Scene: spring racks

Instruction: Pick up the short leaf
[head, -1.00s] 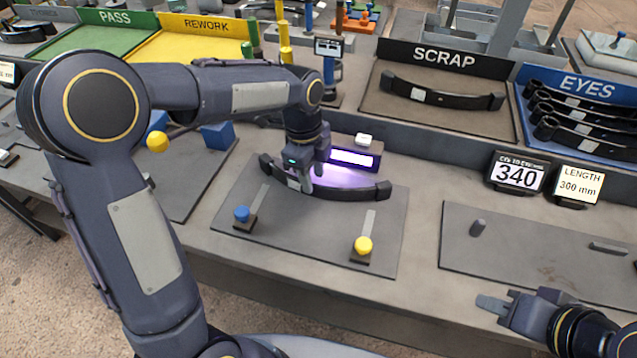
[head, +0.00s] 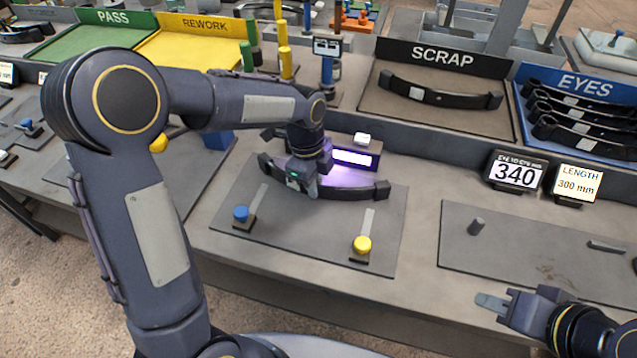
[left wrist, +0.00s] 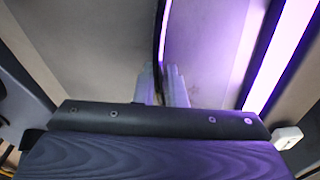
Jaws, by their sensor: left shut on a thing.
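A dark, curved leaf (head: 352,193) with rolled ends lies across the grey mat in front of a purple-lit lamp. My left gripper (head: 303,190) points down at the leaf's left half and is shut on it. In the left wrist view the leaf is a thin dark strip (left wrist: 159,40) seen edge-on, running down between the two fingertips (left wrist: 161,88). The fingers hide the part they hold. My right gripper (head: 490,302) is at the lower right, over the table's front edge, away from the leaf; its finger gap does not show clearly.
The lamp box (head: 355,158) stands close behind the leaf. A blue knob (head: 241,213) and a yellow knob (head: 362,244) stand on the mat in front. Another leaf lies in the SCRAP bay (head: 440,97), and several are in the EYES bay (head: 575,115). The right mat (head: 530,245) is mostly clear.

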